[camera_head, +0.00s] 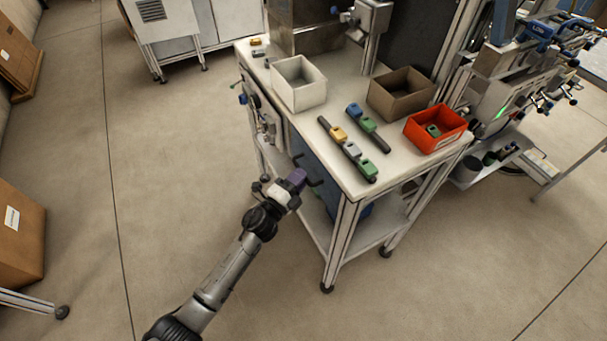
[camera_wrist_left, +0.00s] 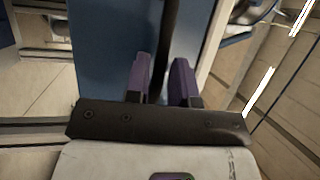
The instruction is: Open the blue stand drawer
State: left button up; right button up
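The blue stand drawer (camera_head: 327,182) is under the white worktop, its front facing left; it appears shut. Its blue front also fills the upper middle of the left wrist view (camera_wrist_left: 108,45). A dark bar handle (camera_head: 316,183) sticks out from the front. In the left wrist view the handle (camera_wrist_left: 169,40) runs down between my two purple fingers. My left gripper (camera_head: 297,178) is at the handle; in the wrist view the left gripper (camera_wrist_left: 161,80) has its fingers apart, one on each side of the bar, with a narrow gap at the left finger. My right gripper is not in view.
On the worktop (camera_head: 345,168) are a white bin (camera_head: 298,85), a brown bin (camera_head: 401,93), a red bin (camera_head: 436,128) and rails with coloured blocks (camera_head: 347,147). Stand legs (camera_head: 340,245) are right of the gripper. The floor (camera_head: 160,190) to the left is clear.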

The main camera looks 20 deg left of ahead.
pick_arm(q)
jog(key=shift+x, duration=1)
grip_shut()
